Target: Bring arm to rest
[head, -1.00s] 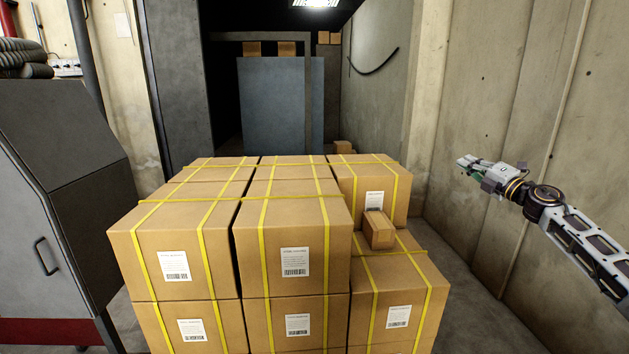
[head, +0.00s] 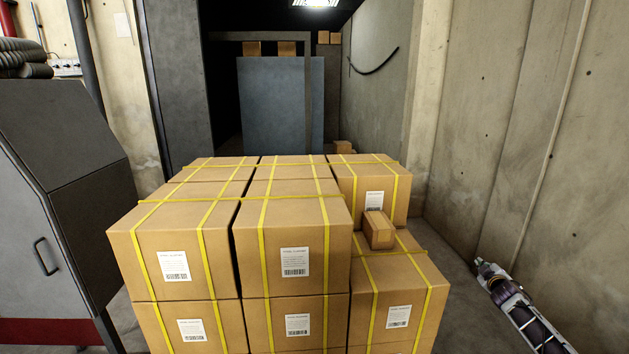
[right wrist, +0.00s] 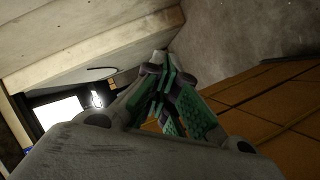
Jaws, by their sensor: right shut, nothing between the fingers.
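My right gripper (head: 481,264) is low at the right of the head view, in the gap between the stacked boxes and the concrete wall. It is apart from both. In the right wrist view its green-padded fingers (right wrist: 163,75) are together with nothing between them. My right arm comes up from the bottom right corner of the head view. My left gripper is in neither view.
Large cardboard boxes (head: 290,215) with yellow straps are stacked in front of me. A small box (head: 378,230) lies on a lower one. A concrete wall (head: 530,120) is at the right. A grey cabinet (head: 60,190) stands at the left.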

